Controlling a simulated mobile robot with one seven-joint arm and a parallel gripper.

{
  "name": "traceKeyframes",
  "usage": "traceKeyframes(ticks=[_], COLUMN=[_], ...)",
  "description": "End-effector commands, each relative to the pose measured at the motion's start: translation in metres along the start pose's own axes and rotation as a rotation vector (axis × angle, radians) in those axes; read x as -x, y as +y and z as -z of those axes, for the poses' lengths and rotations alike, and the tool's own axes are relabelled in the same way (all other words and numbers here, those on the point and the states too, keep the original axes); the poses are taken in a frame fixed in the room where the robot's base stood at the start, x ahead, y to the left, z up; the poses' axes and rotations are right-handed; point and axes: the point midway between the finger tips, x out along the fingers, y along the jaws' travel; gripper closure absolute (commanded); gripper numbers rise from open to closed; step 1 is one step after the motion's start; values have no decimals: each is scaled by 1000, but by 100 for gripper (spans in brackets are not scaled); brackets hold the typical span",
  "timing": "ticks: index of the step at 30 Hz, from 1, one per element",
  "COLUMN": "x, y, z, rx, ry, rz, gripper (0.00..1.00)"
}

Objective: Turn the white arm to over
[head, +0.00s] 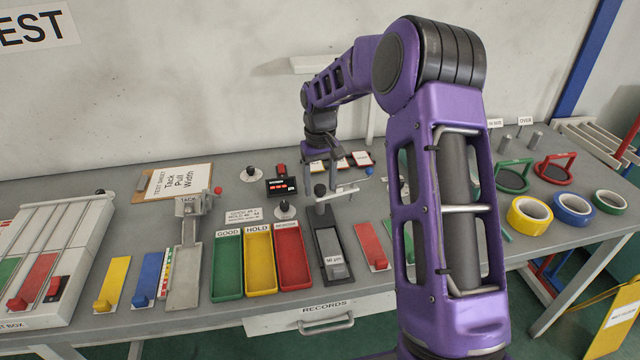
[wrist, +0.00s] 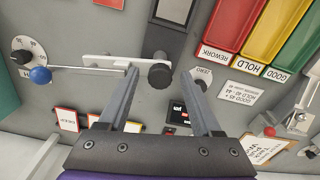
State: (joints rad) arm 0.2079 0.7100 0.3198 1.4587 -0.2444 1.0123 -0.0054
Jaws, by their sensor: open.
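A flat white arm (head: 343,192) juts to the right from the dark upright block device with the black knob (head: 320,190). In the wrist view the white arm (wrist: 108,61) points left from beside the black knob (wrist: 160,74), next to a thin metal rod with a blue ball (wrist: 40,75). My gripper (wrist: 160,72) is open and empty, with its fingertips on either side of the black knob in the picture; I cannot tell whether they touch it. In the head view my arm hides part of the bench. A small sign reading OVER (head: 525,120) stands at the back right.
Green (head: 227,265), yellow (head: 260,262) and red (head: 291,258) trays stand left of the device. A dial (wrist: 24,56) lies beside the blue ball. Tape rolls (head: 572,207) sit at the right. A small display (head: 281,186) stands behind the trays.

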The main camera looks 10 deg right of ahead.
Motion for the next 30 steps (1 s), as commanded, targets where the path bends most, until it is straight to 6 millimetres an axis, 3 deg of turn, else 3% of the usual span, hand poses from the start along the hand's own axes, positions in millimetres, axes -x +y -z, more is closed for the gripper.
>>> traceKeyframes(ticks=[9,20,30], x=[-3,-3,-2], y=[0,0,0], z=[0,0,0], rx=[0,0,0], ry=[0,0,1], rz=[0,0,0], gripper=[34,99,100])
